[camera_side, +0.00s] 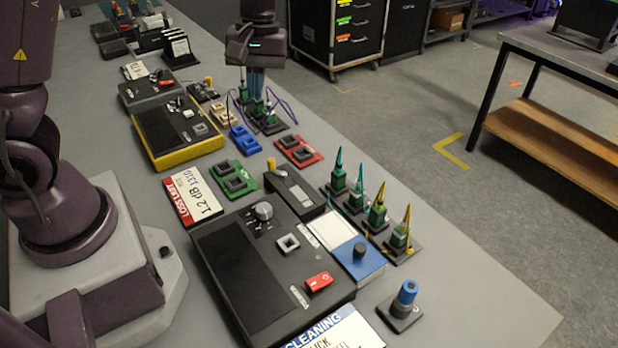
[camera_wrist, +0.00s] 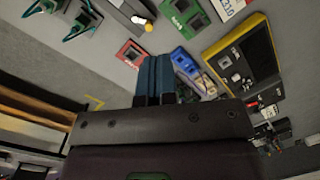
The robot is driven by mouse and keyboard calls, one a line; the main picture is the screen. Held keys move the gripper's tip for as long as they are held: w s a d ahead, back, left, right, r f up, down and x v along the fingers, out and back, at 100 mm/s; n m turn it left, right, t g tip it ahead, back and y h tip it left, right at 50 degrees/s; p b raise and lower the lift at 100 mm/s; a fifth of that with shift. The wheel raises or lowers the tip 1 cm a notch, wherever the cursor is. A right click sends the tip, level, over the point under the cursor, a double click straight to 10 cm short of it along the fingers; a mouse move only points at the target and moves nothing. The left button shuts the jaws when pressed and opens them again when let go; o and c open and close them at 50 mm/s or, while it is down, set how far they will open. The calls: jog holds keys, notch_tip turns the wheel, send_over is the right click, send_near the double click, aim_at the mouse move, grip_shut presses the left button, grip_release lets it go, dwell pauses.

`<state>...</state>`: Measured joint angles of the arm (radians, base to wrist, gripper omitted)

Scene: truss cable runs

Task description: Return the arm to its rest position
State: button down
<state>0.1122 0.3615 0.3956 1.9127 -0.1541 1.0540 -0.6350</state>
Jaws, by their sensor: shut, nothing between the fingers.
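My gripper (camera_side: 256,92) hangs over the far part of the table in the side view, its fingers pointing down. The blue fingers are together with nothing between them. They are just above or behind a stand of green connectors (camera_side: 262,115) with purple cables looping beside it; I cannot tell whether they touch. In the wrist view my gripper (camera_wrist: 154,62) shows its two blue fingers side by side and empty.
Below are a blue block (camera_side: 245,140), a red block (camera_side: 299,151), a green block (camera_side: 233,177) and a yellow-edged device (camera_side: 160,160). Upright connectors with teal and yellow tips (camera_side: 378,212) stand nearer the camera. A black device (camera_side: 240,275) fills the front. Bare table lies along the right edge.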

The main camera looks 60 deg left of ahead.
jog(key=s+d+r+m+t, duration=0.3)
jog(key=s+d+r+m, duration=0.1)
jog(key=s+r+m, duration=0.1)
jog(key=s+d+r+m+t, duration=0.3)
jog(key=s+r+m, duration=0.3)
jog(key=s, duration=0.3)
jog(key=shift+s+d+r+t, duration=0.2)
jog(key=shift+d+r+t, duration=0.15)
jog(key=shift+t, duration=0.15)
jog(key=c, duration=1.5)
grip_release()
jog(key=shift+r, duration=0.2)
jog(key=shift+c, duration=0.2)
jog(key=o, duration=0.4)
jog(key=shift+f, duration=0.25)
jog(key=shift+c, duration=0.2)
jog(key=shift+o, duration=0.6)
jog(key=w+a+f+g, duration=0.3)
jog(key=w+f+g, duration=0.1)
jog(key=w+f, duration=0.3)
jog(key=shift+f+n, duration=0.3)
jog(key=m+g, duration=0.1)
send_near(271, 159)
jog(key=f, duration=1)
jog(key=shift+w+d, duration=0.1)
jog(key=shift+d, duration=0.1)
